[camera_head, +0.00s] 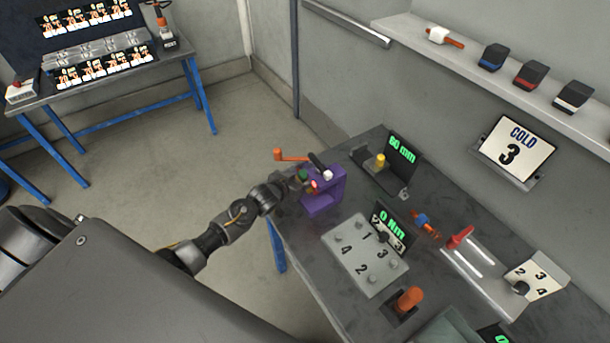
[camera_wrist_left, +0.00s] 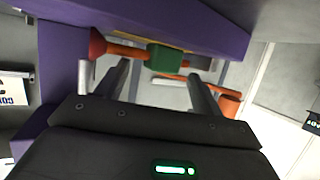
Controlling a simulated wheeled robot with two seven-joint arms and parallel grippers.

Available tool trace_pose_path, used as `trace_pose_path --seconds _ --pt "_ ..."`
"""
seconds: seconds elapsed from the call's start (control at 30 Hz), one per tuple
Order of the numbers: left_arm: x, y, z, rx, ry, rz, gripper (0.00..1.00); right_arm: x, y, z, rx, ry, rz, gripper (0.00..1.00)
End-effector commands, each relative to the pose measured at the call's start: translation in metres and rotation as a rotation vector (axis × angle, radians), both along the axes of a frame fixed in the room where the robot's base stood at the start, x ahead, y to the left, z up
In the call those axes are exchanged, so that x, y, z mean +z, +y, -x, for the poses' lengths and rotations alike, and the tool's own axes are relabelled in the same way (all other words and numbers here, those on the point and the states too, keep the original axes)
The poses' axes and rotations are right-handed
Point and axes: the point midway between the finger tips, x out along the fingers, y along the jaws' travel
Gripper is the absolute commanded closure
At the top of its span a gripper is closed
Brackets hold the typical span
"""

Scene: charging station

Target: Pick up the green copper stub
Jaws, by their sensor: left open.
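The green copper stub (camera_wrist_left: 165,58) is a copper-coloured rod with a green block on it, lying level across the left wrist view. It sits at the purple holder (camera_wrist_left: 62,55), by the holder's edge. In the head view the stub's green part (camera_head: 303,174) shows small at the purple holder (camera_head: 322,200). My left gripper (camera_wrist_left: 160,75) is open, its two fingers pointing at the stub, one on each side of the green block. I cannot tell whether they touch it. In the head view my left gripper (camera_head: 300,184) is close against the holder, partly hiding the stub. My right gripper is not in view.
An orange-ended handle (camera_head: 279,154) sticks out at the holder's left. The grey workbench (camera_head: 330,252) carries a numbered plate (camera_head: 358,265), a yellow-topped piece (camera_head: 380,159) and an orange knob (camera_head: 409,298). A wall shelf (camera_head: 465,68) runs above.

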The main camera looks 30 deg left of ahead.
Motion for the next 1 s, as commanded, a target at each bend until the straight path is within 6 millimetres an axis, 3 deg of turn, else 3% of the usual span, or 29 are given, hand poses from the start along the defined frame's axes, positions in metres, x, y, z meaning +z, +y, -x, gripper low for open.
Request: trace_pose_path --seconds 0.33,0.7,1.0 --pt "-0.0028 -0.0010 -0.0056 0.000 -0.001 0.000 0.34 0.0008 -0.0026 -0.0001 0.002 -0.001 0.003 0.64" --pt "-0.0027 -0.0009 -0.0054 0.000 0.000 0.000 0.81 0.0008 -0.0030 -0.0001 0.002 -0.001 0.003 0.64" --pt "-0.0019 -0.0008 -0.0055 0.000 -0.001 0.000 0.82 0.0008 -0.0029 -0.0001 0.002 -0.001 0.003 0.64"
